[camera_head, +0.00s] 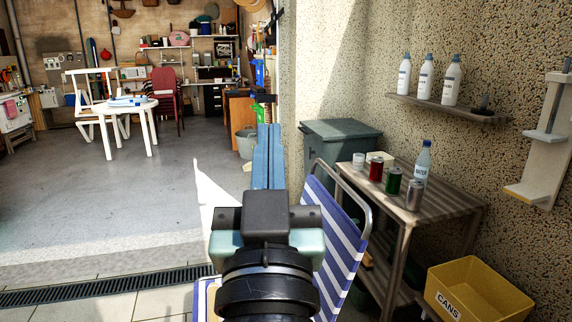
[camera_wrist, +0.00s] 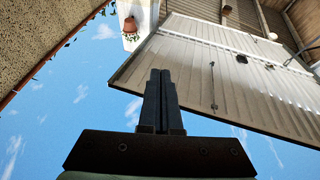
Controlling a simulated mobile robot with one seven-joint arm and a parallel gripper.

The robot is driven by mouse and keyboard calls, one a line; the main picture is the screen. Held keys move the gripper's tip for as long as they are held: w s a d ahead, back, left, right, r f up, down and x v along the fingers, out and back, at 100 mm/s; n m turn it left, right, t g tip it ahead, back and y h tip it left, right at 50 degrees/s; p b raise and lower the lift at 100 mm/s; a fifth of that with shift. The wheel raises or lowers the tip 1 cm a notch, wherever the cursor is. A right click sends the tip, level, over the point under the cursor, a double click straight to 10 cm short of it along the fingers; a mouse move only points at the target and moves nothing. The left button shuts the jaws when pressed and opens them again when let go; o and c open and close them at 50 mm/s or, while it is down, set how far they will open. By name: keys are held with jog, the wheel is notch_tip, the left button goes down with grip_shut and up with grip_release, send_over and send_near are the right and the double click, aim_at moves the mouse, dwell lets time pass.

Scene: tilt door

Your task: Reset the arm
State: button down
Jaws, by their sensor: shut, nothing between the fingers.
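My gripper (camera_wrist: 161,74) shows in the wrist view with its two dark fingers together and nothing between them. In the head view the garage opening is unblocked.
A slatted table (camera_head: 450,205) with cans and a bottle stands at right, beside a yellow crate (camera_head: 480,290). A striped deck chair (camera_head: 340,235) stands close to my wrist. The garage floor (camera_head: 130,195) is largely clear, with a white table (camera_head: 125,108) further back.

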jog(key=s+d+r+t+p, duration=0.1)
jog(key=s+r+t, duration=0.1)
jog(key=s+r, duration=0.4)
jog(key=s+d+r+t+p, duration=0.15)
jog(key=s+r, duration=0.25)
jog(key=r, duration=0.4)
notch_tip(320, 180, up, 13)
jog(key=w+p, duration=0.1)
jog(key=p, duration=1.1)
jog(key=shift+a+h+p, duration=0.3)
jog(key=shift+a+h, duration=0.1)
jog(key=shift+a, duration=0.05)
jog(key=shift+t, duration=0.25)
